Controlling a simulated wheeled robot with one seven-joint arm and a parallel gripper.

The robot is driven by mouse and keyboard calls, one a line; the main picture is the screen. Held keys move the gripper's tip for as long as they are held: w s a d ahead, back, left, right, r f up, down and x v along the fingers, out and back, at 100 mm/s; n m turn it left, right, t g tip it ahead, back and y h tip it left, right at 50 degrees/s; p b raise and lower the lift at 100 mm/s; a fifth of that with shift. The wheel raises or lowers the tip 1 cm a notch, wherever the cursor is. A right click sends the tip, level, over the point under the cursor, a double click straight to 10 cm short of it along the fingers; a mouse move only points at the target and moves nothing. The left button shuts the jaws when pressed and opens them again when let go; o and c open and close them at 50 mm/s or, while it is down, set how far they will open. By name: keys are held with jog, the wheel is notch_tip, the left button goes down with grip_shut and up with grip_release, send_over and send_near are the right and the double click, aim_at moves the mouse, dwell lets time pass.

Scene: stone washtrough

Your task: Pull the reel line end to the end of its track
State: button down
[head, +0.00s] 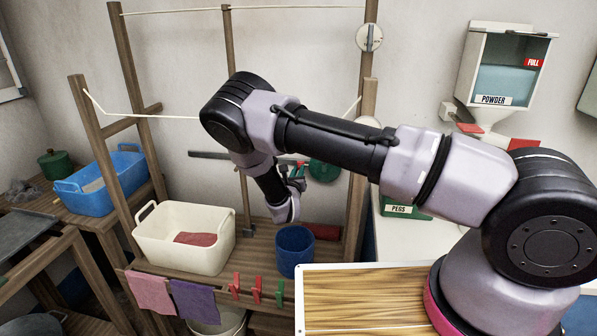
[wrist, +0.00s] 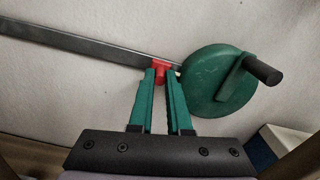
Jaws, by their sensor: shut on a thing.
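The reel line end is a small red piece (wrist: 159,66) on the grey track (wrist: 80,45) in the wrist view, at the track's right end beside the green reel (wrist: 218,80). My gripper (wrist: 161,76) is shut on it, with one green finger on each side of its lower part. In the head view the track (head: 208,155) runs level behind my arm, and the reel (head: 323,171) is at its right. My gripper (head: 298,177) is there in front of the track's right part. My arm hides some of the track.
A cream tub (head: 158,240) and a blue bucket (head: 295,262) stand on the wooden shelf below. Pink (head: 152,292) and purple cloths hang at its front rail beside several pegs. Wooden posts (head: 360,190) frame the track.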

dwell(0.7)
jog(key=w+a, duration=0.2)
jog(key=a, duration=1.2)
jog(key=shift+w+a, duration=0.15)
jog(key=shift+w, duration=0.25)
jog(key=c, duration=1.1)
grip_release()
jog(key=shift+s, duration=0.15)
jog(key=s, duration=0.3)
jog(key=s+a, duration=0.1)
jog(key=s, duration=0.3)
jog(key=s+a, duration=0.1)
jog(key=s, duration=0.2)
jog(key=shift+s, duration=0.15)
jog(key=shift+c, duration=0.4)
